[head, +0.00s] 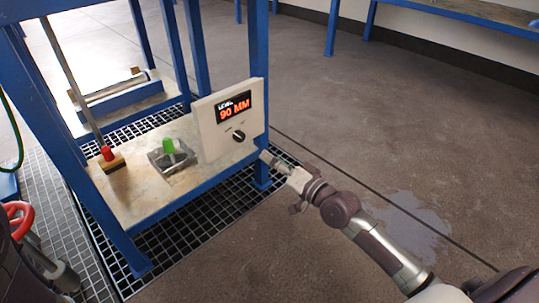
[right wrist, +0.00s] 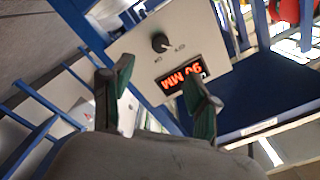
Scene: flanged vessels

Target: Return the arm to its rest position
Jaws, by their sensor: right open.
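My right gripper (head: 272,160) is at the end of my right arm, which reaches in from the lower right. Its fingertips are close to the right edge of the white control panel (head: 208,138); I cannot tell whether they touch it. In the right wrist view the two green-padded fingers (right wrist: 158,78) are apart with nothing between them. Behind them are the panel's black knob (right wrist: 160,42) and red display (right wrist: 183,80). In the head view the display (head: 234,107) reads "LEVEL 90 MM" above the knob (head: 238,135). My left gripper is not seen.
The panel stands on a blue-framed bench (head: 130,200) over floor grating (head: 205,215). A red handwheel (head: 18,218) is at far left. The floor at right is open, with a wet patch (head: 415,215).

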